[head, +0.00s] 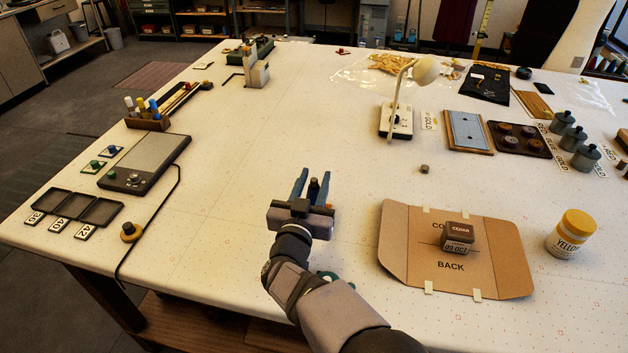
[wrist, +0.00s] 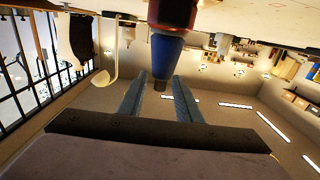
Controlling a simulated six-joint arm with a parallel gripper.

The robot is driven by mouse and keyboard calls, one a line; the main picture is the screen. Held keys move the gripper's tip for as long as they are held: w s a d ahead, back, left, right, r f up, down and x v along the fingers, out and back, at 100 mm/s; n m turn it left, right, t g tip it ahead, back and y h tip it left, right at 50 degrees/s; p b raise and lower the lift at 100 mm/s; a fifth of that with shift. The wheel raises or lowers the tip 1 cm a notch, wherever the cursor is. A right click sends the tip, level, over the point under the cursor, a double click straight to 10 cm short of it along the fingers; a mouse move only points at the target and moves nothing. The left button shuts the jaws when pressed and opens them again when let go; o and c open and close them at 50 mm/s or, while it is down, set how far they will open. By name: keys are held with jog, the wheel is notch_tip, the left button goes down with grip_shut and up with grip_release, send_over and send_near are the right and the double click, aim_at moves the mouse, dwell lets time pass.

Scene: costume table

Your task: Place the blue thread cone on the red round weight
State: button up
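My gripper (head: 313,176) is over the middle of the table in the head view, its two fingers apart. A small dark blue cone (head: 313,187) shows between the fingers, with visible gaps on both sides. In the upside-down wrist view the blue thread cone (wrist: 168,52) shows just above the open fingertips (wrist: 160,78), its narrow end pointing away from the table. Its wide end meets a dark red round piece (wrist: 173,12), apparently the red weight, so the cone appears to stand on it. In the head view my gripper hides the red weight.
A small brown weight (head: 424,169) stands right of my gripper. A cardboard folder (head: 400,245) with a brown box (head: 458,236) lies front right, beside a yellow jar (head: 571,235). A lamp (head: 396,120) stands behind. A scale (head: 146,160) is at left. The table between is mostly clear.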

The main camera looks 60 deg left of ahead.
jog(key=shift+r, duration=0.15)
jog(key=b+v, duration=0.2)
jog(key=v, duration=1)
dwell(0.3)
